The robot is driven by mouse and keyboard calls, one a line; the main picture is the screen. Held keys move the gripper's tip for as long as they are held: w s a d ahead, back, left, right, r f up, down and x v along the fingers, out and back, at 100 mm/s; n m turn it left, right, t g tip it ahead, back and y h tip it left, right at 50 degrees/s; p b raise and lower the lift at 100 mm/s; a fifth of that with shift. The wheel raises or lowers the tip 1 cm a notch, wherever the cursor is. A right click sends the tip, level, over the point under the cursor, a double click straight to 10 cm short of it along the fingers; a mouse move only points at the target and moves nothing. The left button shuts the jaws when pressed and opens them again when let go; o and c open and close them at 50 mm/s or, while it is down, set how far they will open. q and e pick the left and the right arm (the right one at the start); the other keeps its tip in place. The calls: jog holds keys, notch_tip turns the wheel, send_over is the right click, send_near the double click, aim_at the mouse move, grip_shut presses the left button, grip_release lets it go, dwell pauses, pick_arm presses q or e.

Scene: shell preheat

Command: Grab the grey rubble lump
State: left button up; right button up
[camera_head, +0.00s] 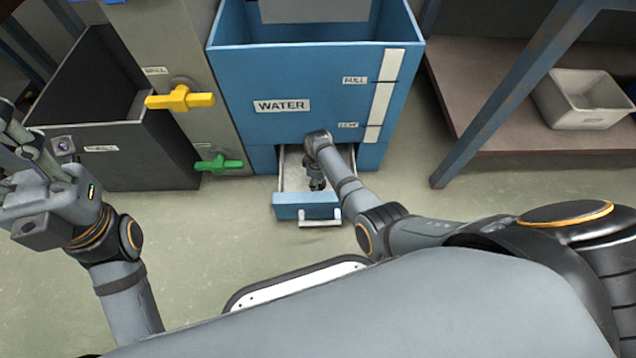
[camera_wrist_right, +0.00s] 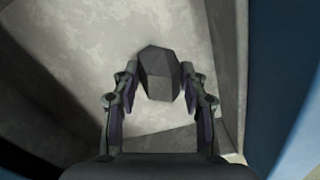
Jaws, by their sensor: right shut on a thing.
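The grey rubble lump (camera_wrist_right: 160,76) is a dark, faceted block between the fingertips of my right gripper (camera_wrist_right: 161,92) in the right wrist view. The right gripper is shut on it, with a finger on each side. In the head view my right gripper (camera_head: 317,184) points down into the open drawer (camera_head: 306,205) at the foot of the blue water tank (camera_head: 300,75). The lump cannot be made out there. My left gripper (camera_head: 18,140) is at the left edge, partly cut off, away from the drawer; its jaw state is unclear.
The drawer walls stand close around the right gripper. Left of the tank are a yellow handle (camera_head: 180,98), a green handle (camera_head: 219,163) and a dark open bin (camera_head: 150,150). A white tub (camera_head: 583,115) sits on a shelf at right. The floor in front is clear.

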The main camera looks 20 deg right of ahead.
notch_tip(320, 180, up, 9)
jog(key=p, duration=0.7)
jog(key=shift+r+p, duration=0.3)
jog(key=shift+r, duration=0.25)
